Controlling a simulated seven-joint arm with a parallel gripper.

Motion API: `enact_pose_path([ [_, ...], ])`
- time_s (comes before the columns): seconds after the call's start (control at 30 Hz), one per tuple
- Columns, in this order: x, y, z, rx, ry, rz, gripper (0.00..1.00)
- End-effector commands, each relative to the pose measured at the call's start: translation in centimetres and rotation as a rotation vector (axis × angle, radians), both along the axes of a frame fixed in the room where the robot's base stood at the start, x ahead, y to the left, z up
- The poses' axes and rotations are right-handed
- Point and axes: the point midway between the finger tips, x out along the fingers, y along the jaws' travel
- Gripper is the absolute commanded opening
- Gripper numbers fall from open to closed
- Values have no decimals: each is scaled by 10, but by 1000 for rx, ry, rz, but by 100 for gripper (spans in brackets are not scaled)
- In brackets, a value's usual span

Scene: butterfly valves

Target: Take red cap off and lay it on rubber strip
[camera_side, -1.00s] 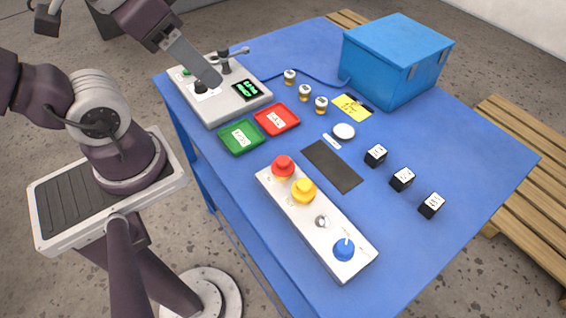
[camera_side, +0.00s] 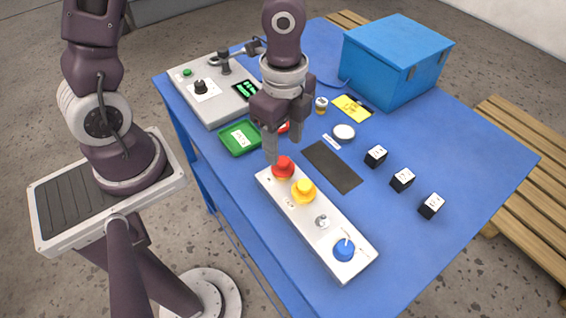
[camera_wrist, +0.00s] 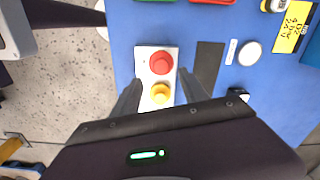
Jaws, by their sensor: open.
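The red cap (camera_side: 283,167) sits on the far end of the white valve panel (camera_side: 312,243). It also shows in the wrist view (camera_wrist: 161,63), ahead of the fingers. My gripper (camera_side: 283,155) is open and empty, its fingers pointing down over the far end of the panel. In the side view its fingertips appear just above and beside the red cap; no contact can be made out. The black rubber strip (camera_side: 332,166) lies flat and bare on the blue table, right of the panel. It also shows in the wrist view (camera_wrist: 207,66).
A yellow cap (camera_side: 304,190) and a blue cap with a lever (camera_side: 344,249) sit on the same panel. A green tray (camera_side: 240,138) lies beyond it. A white disc (camera_side: 343,132) and several black cubes (camera_side: 403,179) lie near the strip. A blue box (camera_side: 396,62) stands behind.

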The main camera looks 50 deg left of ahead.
Motion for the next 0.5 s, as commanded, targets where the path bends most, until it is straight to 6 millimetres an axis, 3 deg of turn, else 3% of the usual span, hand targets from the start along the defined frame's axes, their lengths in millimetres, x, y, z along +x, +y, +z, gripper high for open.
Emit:
enact_pose_path([
  [0.27, 2, 3, -49, 3, 5, 2, 52],
  [0.5, 2, 4, -55, 2, 1, 5, 52],
])
